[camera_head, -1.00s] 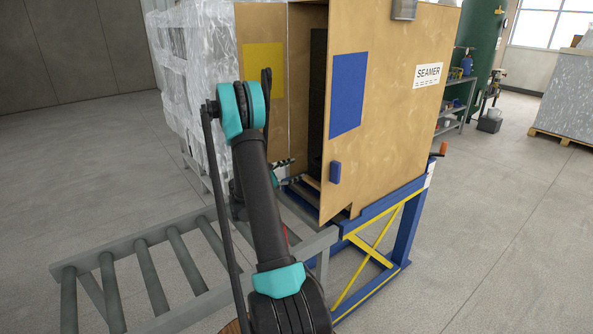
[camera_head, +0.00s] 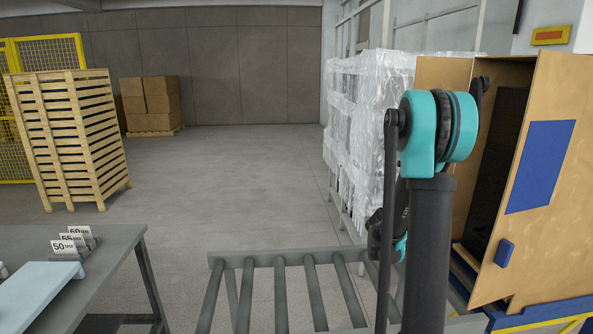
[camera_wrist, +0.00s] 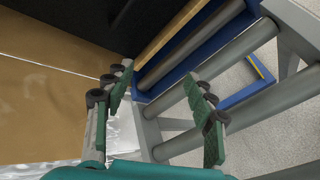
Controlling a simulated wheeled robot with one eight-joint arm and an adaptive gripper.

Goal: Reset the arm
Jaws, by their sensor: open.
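My gripper (camera_wrist: 163,105) shows in the wrist view with its two green-padded fingers spread apart and nothing between them. It is above the grey conveyor rollers (camera_wrist: 183,118), close to the machine's opening and its tan panel (camera_wrist: 45,95). In the head view my arm stands bent in front of the seamer cabinet (camera_head: 555,90). The gripper end is mostly hidden behind the arm there.
A grey roller conveyor (camera_head: 285,258) leads to the cabinet on its blue frame (camera_head: 545,315). A table (camera_head: 130,240) with number cards (camera_head: 64,246) is at left. Stacked pallets (camera_head: 75,135), boxes (camera_head: 150,98) and a wrapped load (camera_head: 355,115) stand behind. Floor between is clear.

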